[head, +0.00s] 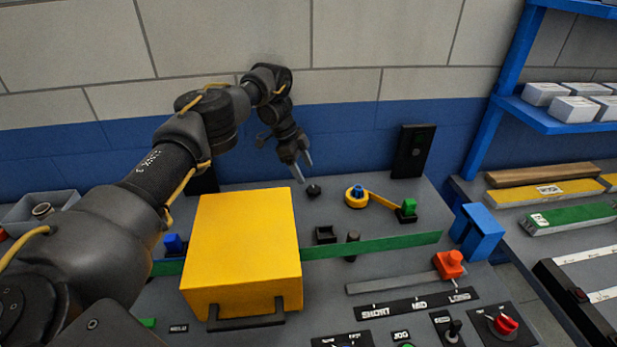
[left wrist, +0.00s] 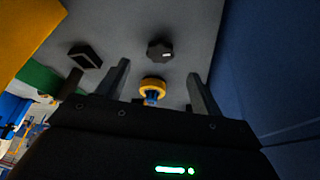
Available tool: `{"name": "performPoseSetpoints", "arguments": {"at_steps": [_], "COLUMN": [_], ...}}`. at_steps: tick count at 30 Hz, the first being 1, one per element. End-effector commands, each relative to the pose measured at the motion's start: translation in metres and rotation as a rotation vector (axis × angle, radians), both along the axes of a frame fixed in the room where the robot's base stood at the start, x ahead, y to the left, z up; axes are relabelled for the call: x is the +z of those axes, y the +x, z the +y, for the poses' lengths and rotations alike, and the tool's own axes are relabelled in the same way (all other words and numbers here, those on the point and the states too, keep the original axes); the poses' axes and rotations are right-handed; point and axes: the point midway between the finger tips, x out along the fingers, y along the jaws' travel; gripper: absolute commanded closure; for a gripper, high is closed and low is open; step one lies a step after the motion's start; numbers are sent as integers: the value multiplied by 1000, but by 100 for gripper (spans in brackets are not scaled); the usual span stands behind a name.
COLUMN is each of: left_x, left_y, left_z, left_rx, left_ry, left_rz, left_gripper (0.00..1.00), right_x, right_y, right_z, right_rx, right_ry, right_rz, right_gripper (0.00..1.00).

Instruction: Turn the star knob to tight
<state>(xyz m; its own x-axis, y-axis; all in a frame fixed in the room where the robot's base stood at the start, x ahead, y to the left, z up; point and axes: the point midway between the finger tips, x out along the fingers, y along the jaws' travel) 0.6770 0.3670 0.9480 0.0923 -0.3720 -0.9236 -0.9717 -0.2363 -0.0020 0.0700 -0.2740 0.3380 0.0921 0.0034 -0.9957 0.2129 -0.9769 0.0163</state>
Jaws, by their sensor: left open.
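The star knob (head: 314,190) is a small dark lobed knob on the grey panel, near the back wall and behind the yellow box. It also shows in the left wrist view (left wrist: 160,50), with a small white mark on one side. My left gripper (head: 303,172) is open and empty, pointing down just above and beside the knob. In the left wrist view its two fingers (left wrist: 158,82) stand apart, with the knob beyond and between them, not touched. My right gripper is not in view.
A yellow box (head: 243,245) stands left of the knob. A yellow ring with a blue top (head: 357,195) and an arm to a green block (head: 408,207) sits right of it. A black block (head: 325,234) is in front. The blue wall (head: 350,145) is close behind.

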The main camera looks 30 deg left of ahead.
Motion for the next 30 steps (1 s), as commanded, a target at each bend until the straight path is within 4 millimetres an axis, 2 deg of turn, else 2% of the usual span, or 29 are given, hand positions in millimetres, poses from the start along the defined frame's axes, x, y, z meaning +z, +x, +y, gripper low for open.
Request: {"name": "performPoseSetpoints", "arguments": {"at_steps": [1, 3, 8, 26, 30], "left_x": [11, 21, 35, 38, 51], "left_y": [0, -2, -3, -4, -4], "left_z": [4, 8, 14, 15, 15], "left_rx": [-1, 0, 0, 1, 0], "left_ry": [3, 1, 0, -1, -1], "left_rz": [-2, -1, 0, 1, 1], "left_gripper": [34, 34, 34, 34, 34], "right_x": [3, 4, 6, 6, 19], "right_y": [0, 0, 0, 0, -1], "right_z": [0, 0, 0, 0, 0], "right_rx": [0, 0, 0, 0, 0], "right_ry": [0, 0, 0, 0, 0], "right_rz": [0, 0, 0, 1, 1], "right_gripper": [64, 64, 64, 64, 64]}}
